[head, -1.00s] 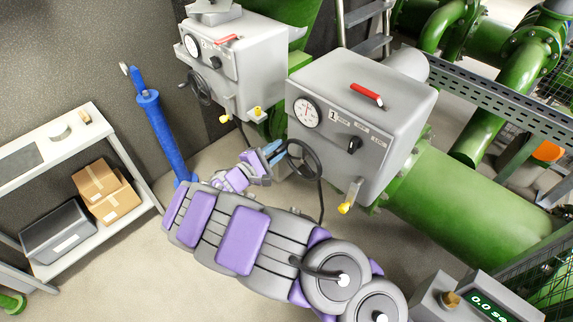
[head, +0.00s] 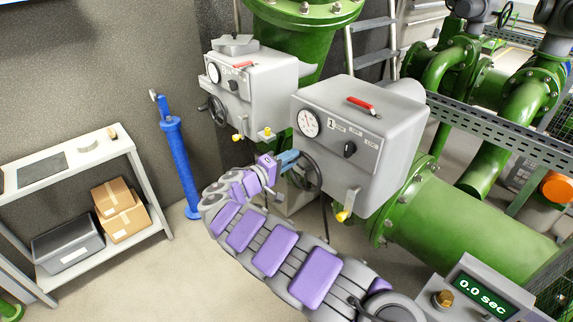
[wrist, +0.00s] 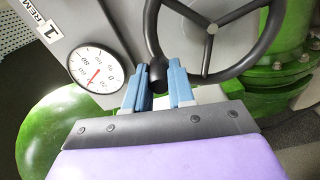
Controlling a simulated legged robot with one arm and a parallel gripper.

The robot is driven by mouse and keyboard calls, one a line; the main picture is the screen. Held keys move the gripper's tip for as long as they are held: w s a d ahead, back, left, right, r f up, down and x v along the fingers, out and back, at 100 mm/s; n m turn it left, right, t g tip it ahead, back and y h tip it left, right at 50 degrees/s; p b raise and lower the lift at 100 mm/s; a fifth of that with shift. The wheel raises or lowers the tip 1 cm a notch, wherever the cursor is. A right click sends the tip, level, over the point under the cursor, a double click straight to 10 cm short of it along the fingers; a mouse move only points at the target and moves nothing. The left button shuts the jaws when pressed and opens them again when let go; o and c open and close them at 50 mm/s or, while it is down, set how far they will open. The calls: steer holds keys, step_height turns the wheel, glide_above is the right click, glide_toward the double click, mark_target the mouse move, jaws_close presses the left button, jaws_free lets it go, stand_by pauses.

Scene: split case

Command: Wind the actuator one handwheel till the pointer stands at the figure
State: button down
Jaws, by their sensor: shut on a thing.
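Actuator one is a grey box (head: 352,140) marked "1", with a red handle on top. Its round white dial (head: 309,122) has a red pointer; the dial is closer in the wrist view (wrist: 95,66), tilted, with the pointer near its lower middle. The black handwheel (head: 318,168) is on the box's left side. In the wrist view, the handwheel's hub and spokes (wrist: 212,28) are at the upper right. My gripper (head: 290,158) is shut on the handwheel's black knob (wrist: 157,74), between its blue fingers (wrist: 158,92). The fingers partly hide the knob and lower rim.
A second grey actuator (head: 250,85) with its own handwheel stands behind on the left. A blue post (head: 180,165) and a shelf (head: 90,160) with boxes are further left. Green pipes (head: 470,215) are on the right. A timer box (head: 480,295) reads 0.0 sec.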

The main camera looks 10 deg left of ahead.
steer(key=shift+s+d+f+m, duration=0.2)
steer(key=shift+f+m, duration=0.1)
steer(key=c, duration=1.3)
jaws_free()
steer(key=o, duration=0.3)
steer(key=shift+a+r, duration=0.1)
steer(key=shift+r, duration=0.05)
steer(key=shift+o, duration=0.2)
steer(key=p+v, duration=0.3)
steer(key=v, duration=1.4)
steer(key=shift+a, duration=0.2)
steer(key=shift+s, duration=0.15)
